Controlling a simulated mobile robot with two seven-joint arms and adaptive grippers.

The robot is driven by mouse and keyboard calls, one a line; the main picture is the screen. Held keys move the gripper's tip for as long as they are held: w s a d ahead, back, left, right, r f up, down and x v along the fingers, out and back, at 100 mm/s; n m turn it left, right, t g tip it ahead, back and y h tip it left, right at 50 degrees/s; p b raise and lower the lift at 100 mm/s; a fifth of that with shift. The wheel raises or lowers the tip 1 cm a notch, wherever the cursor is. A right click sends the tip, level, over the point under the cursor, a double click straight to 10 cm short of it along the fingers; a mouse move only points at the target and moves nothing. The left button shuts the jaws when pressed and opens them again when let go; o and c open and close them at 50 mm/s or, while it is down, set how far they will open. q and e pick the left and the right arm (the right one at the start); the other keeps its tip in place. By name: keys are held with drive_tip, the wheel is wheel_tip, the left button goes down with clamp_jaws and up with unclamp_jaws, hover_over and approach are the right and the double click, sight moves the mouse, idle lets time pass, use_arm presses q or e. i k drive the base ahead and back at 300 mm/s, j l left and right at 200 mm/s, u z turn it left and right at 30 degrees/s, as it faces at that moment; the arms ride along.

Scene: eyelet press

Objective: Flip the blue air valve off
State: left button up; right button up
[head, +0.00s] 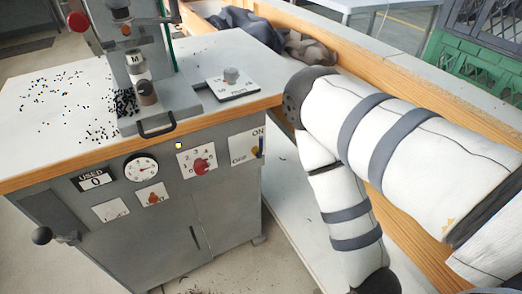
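The blue air valve (262,146) is a small blue lever at the right end of the press's front panel. It sits on a white plate (240,146) marked ON at the upper right and OFF at the lower left. The lever looks upright, beneath the ON mark. A small brass-coloured part shows beside it. My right arm reaches in from the right, bends near the table's right corner and runs down out of the picture. Its gripper is out of view. My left gripper is also out of view.
The grey press cabinet (200,235) carries a gauge (141,168), a red knob (201,166) and a USED counter (95,180). Small black eyelets are scattered on its white top (60,110). A wooden-edged bench (415,105) stands at right, with dark cloth (255,28) behind.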

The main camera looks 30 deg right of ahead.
sight(259, 154)
drive_tip(key=i+z, duration=0.1)
drive_tip(key=z, duration=0.75)
drive_tip(key=i+z, duration=0.15)
drive_tip(key=z, duration=0.3)
